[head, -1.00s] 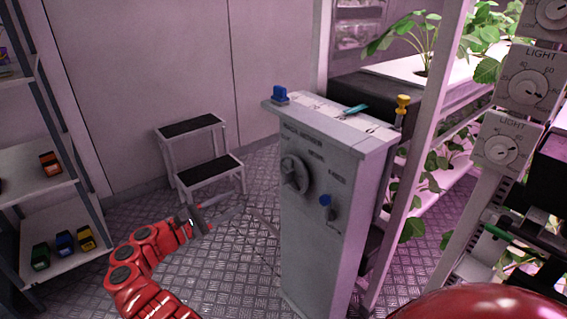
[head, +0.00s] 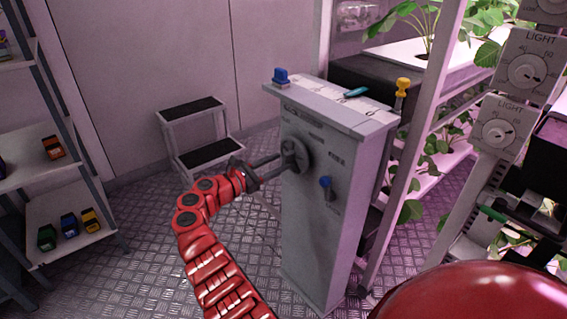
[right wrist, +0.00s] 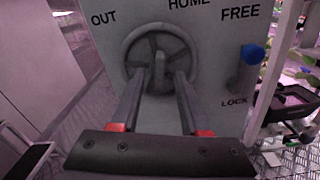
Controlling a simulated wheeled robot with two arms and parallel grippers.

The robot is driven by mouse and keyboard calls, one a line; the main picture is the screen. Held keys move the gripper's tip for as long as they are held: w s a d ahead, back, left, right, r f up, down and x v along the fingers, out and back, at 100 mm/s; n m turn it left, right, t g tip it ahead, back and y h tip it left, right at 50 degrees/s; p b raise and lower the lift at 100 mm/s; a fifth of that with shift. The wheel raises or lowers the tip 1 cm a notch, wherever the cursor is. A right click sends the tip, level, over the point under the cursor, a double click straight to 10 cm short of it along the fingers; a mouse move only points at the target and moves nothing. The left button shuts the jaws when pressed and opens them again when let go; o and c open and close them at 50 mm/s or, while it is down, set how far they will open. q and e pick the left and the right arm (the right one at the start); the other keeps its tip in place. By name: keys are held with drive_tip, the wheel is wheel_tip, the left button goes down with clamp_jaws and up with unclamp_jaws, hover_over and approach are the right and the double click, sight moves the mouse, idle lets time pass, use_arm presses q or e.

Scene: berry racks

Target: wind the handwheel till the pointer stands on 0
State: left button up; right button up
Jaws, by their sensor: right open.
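The grey handwheel (head: 303,155) is on the front of a grey pedestal (head: 318,235); it also shows in the right wrist view (right wrist: 130,45), below the words OUT and HOME. My right gripper (head: 284,160) is at the wheel, open. In the right wrist view its two fingers (right wrist: 158,80) reach the wheel's lower part, on either side of a grey upright piece (right wrist: 159,68) at its middle; contact is unclear. A teal marker (head: 356,92) sits on the pale strip on top; its marks are too small to read. My left gripper is not in view.
A blue-knobbed lever (head: 326,183) sits right of the wheel, its knob near FREE. A step stool (head: 192,112) stands behind left. LIGHT dials (head: 527,72) and plants are at right.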

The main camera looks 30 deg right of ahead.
sight(292, 157)
drive_tip(key=shift+w+d, duration=0.15)
drive_tip(key=shift+d, duration=1.25)
clamp_jaws()
